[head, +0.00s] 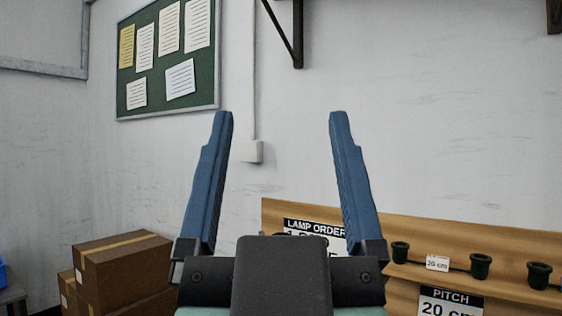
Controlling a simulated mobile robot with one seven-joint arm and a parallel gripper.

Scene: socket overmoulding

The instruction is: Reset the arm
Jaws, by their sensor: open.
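My gripper (281,116) is in the middle of the head view, with its two blue fingers pointing up and spread wide apart. Nothing is between the fingers except the wall seen behind them. The dark gripper body fills the bottom centre and hides part of the wooden board behind it. The rest of my arm is not clearly seen.
Cardboard boxes (122,268) are stacked at the lower left. A wooden board (520,246) at the lower right holds green sockets (480,265) and printed signs (450,303). A green notice board (205,82) and a dark bracket (290,38) are on the wall.

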